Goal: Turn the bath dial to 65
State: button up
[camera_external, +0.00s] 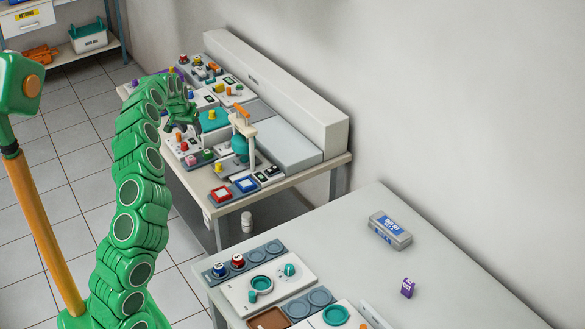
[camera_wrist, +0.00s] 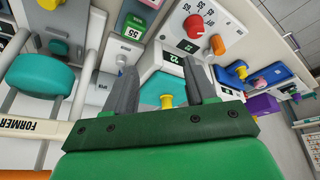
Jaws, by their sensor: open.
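My gripper (camera_wrist: 160,75) is open in the wrist view, with two grey fingers and nothing held between them. In the external view my gripper (camera_external: 181,118) is over the back table's console, its fingers hard to make out. A red dial (camera_wrist: 195,27) on a white panel with scale numbers, 65 and 55 among them, lies beyond the fingertips, up and right and apart from them. No bath label is readable, so I cannot tell if it is the bath dial, nor its exact setting.
An orange knob (camera_wrist: 218,45) is beside the red dial. A yellow knob (camera_wrist: 166,101) stands on a teal surface between the fingers. In the external view, a teal press (camera_external: 240,145) stands at the console's front.

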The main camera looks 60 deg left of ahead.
aim_at(184, 144)
jog(key=shift+n+g+y, duration=0.3)
jog(key=shift+n, duration=0.1)
jog(key=shift+s+a+f, duration=0.25)
jog(key=shift+a+f, duration=0.75)
jog(key=shift+f, duration=0.55)
jog(key=shift+s+a+f, duration=0.2)
jog(key=shift+a+f, duration=0.85)
jog(key=shift+f, duration=0.55)
jog(key=shift+s+a+f, duration=0.25)
jog(key=shift+a+f, duration=0.75)
jog(key=shift+f, duration=0.55)
jog(key=shift+c, duration=0.3)
grip_shut()
